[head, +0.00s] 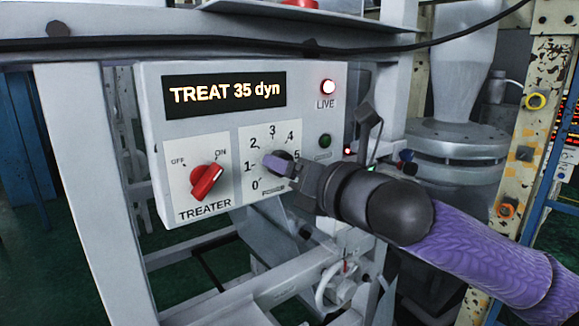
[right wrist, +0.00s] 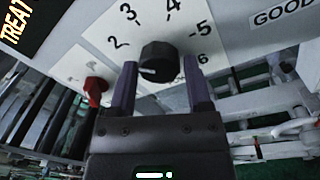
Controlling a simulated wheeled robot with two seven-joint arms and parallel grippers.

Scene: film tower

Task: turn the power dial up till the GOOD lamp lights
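The power dial is a black knob (right wrist: 158,62) on a white scale plate numbered from 0 upward. Its pale mark faces the low-number side; the exact number is hidden by a finger. My right gripper (right wrist: 161,75) has its purple fingers on either side of the knob, with narrow gaps showing, so it looks open. In the head view the right gripper (head: 284,166) covers part of the dial. The GOOD lamp (head: 324,141) is dark green and unlit; its label shows in the right wrist view. The display (head: 224,94) reads TREAT 35 dyn. My left gripper is out of view.
A red TREATER switch (head: 207,181), turned toward ON, sits left of the dial. The LIVE lamp (head: 328,87) glows. The grey control box (head: 150,110) is among machine frames, with a black cable (head: 200,42) across above it.

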